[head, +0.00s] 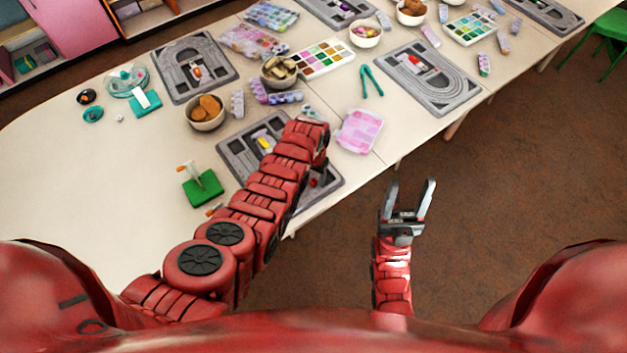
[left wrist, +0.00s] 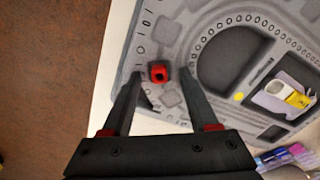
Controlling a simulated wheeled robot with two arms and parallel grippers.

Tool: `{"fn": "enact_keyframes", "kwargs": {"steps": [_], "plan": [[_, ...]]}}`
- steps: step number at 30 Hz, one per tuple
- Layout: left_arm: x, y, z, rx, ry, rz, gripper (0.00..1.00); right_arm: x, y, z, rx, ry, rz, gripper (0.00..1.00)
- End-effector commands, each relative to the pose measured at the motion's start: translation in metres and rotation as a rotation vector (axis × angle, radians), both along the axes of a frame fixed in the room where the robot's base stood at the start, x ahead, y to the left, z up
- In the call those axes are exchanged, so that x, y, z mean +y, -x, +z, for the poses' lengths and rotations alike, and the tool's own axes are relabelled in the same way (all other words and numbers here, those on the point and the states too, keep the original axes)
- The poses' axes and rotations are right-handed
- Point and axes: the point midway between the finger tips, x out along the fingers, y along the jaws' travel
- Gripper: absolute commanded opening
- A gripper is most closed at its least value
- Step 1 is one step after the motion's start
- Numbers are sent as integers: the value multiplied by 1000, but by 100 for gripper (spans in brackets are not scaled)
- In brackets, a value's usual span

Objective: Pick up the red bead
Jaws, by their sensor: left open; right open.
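The red bead (left wrist: 158,72) sits on a grey bead board (left wrist: 215,22) in the left wrist view. My left gripper (left wrist: 161,75) is open above the board, with the bead between its two fingertips in that picture. I cannot tell how far above the bead the fingertips are. In the head view, my left arm covers much of this board (head: 234,151) and the gripper's fingers are mostly hidden. My right gripper (head: 411,184) is open and empty, off the table's front edge.
A yellow and white item (left wrist: 295,98) lies in the board's recess. A pink box (head: 360,131) stands right of the board, a bowl of round brown pieces (head: 206,112) behind it, and a green block (head: 203,188) to its left. The table's left part is largely clear.

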Motion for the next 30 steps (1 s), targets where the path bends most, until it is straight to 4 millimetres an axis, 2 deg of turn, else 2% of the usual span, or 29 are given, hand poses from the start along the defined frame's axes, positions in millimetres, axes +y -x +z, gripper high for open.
{"fn": "enact_keyframes", "kwargs": {"steps": [10, 20, 30], "plan": [[0, 1, -3, 2, 0, 0, 60, 0, 0, 1, 0, 0, 0, 58], [0, 1, -3, 2, -1, 0, 1, 0, 0, 1, 0, 0, 0, 58], [0, 1, -3, 2, 0, 0, 0, 0, 0, 1, 0, 0, 0, 58]]}}
